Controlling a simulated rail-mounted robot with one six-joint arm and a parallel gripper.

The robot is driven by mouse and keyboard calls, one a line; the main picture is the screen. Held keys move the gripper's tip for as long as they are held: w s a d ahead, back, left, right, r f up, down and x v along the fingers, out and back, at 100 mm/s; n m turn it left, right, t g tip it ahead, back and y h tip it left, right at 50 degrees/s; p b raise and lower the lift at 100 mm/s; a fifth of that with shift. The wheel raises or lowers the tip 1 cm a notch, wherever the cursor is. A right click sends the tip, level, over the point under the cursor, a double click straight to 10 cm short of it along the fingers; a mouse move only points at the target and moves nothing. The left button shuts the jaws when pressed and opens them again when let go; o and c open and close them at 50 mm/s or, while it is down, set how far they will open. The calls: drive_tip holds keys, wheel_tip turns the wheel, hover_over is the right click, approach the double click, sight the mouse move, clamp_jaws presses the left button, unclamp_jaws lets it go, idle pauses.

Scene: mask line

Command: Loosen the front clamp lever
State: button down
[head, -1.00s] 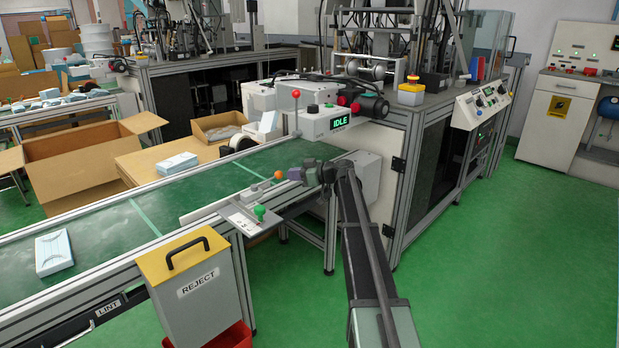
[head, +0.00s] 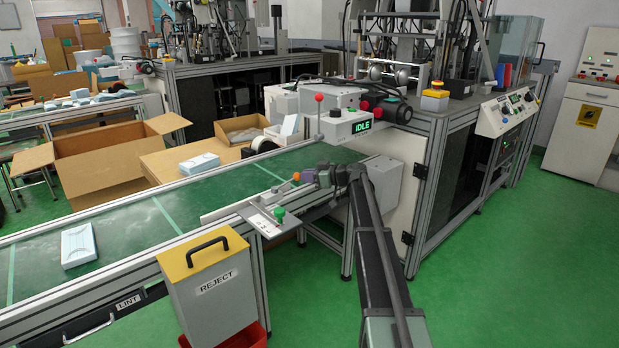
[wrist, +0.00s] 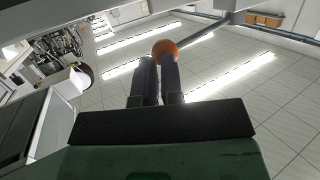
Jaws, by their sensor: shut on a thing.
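An orange ball knob (head: 296,176) stands at the near edge of the green conveyor belt (head: 180,225). I take it for the front clamp lever's knob; its stem is hard to see. My gripper (head: 304,176) reaches it from the right, at the end of my dark arm. In the wrist view the orange knob (wrist: 165,49) sits at the tips of my two dark fingers (wrist: 160,65), which are shut on it. The lever's base and pivot are hidden.
A metal plate with a green knob (head: 279,212) is mounted close in front. A red-knobbed lever (head: 319,98) stands by the IDLE display (head: 361,127). The reject bin (head: 210,290) is at the near side. A mask pack (head: 78,245) lies on the belt.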

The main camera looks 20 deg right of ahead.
drive_tip(key=shift+w+a+r, duration=0.1)
drive_tip(key=shift+w+a, duration=0.05)
drive_tip(key=w+d+p+v, duration=0.1)
drive_tip(key=p+v, duration=0.1)
drive_tip(key=v, duration=1.2)
drive_tip(key=shift+p, duration=0.4)
drive_tip(key=shift+d, duration=0.15)
